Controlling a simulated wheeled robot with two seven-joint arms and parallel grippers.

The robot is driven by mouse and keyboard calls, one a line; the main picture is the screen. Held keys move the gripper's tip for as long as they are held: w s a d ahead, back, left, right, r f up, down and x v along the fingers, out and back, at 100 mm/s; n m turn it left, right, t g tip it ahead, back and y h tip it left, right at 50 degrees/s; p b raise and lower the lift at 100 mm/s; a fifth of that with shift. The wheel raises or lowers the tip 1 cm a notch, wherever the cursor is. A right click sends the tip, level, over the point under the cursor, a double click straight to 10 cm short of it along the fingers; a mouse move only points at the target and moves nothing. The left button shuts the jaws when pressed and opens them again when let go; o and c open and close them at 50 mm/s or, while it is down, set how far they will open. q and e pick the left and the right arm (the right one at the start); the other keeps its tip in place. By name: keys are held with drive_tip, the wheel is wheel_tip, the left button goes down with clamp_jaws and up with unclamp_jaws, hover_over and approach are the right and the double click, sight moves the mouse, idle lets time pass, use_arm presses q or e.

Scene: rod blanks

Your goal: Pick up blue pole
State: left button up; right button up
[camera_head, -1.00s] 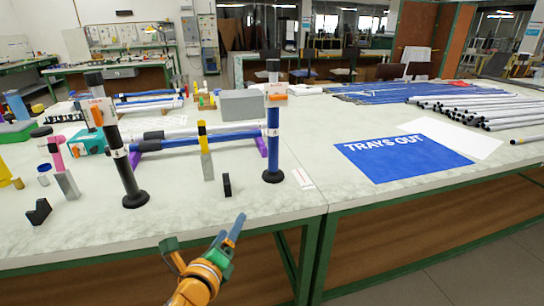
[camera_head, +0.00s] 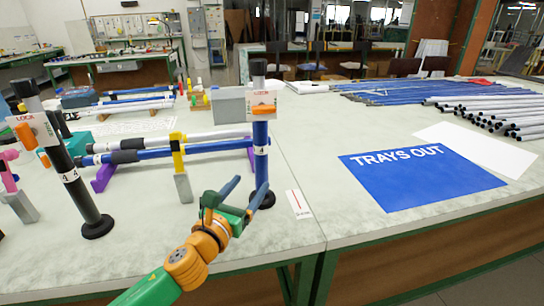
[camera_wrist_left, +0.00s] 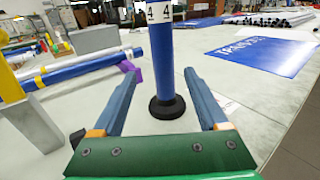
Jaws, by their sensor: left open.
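The upright blue pole (camera_head: 260,135) stands in a round black foot on the pale table, with a white band marked 4, a white LOCK plate with an orange clamp, and a black top. In the left wrist view the blue pole (camera_wrist_left: 161,65) rises between the lines of my two fingers. My left gripper (camera_head: 246,190) is open and empty, low beside the pole near its foot. Its blue fingers (camera_wrist_left: 162,62) lie one on either side of the pole in that view; I see no contact. My right gripper is not in view.
A black pole (camera_head: 70,175) with a similar clamp stands at left. Blue and white rods (camera_head: 215,146) lie on purple rests behind. A grey block with a yellow clip (camera_head: 182,185) stands close by. A blue TRAYS OUT mat (camera_head: 420,178) and stacked rods lie right.

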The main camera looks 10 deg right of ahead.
sight(259, 173)
use_arm(q)
drive_tip(key=shift+x, duration=0.8)
drive_tip(key=shift+w+d, duration=0.15)
drive_tip(key=shift+w, duration=0.05)
drive_tip(key=shift+d+r, duration=0.1)
drive_tip(key=shift+r, duration=0.1)
drive_tip(key=b+x, duration=0.1)
drive_tip(key=x, duration=0.3)
drive_tip(key=shift+d+b, duration=0.3)
drive_tip(key=shift+r, duration=0.2)
drive_tip(key=shift+c, duration=0.2)
clamp_jaws()
